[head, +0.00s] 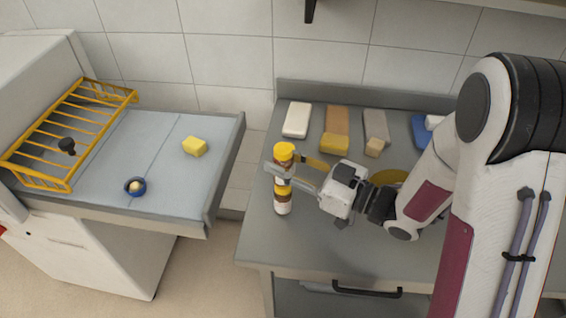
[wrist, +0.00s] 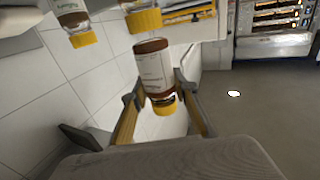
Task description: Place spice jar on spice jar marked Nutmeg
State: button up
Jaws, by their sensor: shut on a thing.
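My gripper (head: 282,173) is shut on a spice jar with a yellow lid (head: 284,150) and brown contents. In the wrist view the held jar (wrist: 154,68) appears upside down, its lid between the fingers. A second yellow-lidded jar (head: 282,207) stands upright on the grey counter, directly under the held jar in the head view. In the wrist view a yellow lid (wrist: 144,20) shows close by the held jar's base; I cannot tell whether they touch. Another yellow-lidded jar (wrist: 73,20) shows at the wrist view's upper left. The label names are too small to read.
The counter's front left is clear.

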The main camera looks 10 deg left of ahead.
jog(key=shift+f, duration=0.4)
jog(key=shift+f, duration=0.1)
jog(key=o, duration=1.2)
jog(key=shift+v, duration=6)
jog(key=shift+w, duration=0.1)
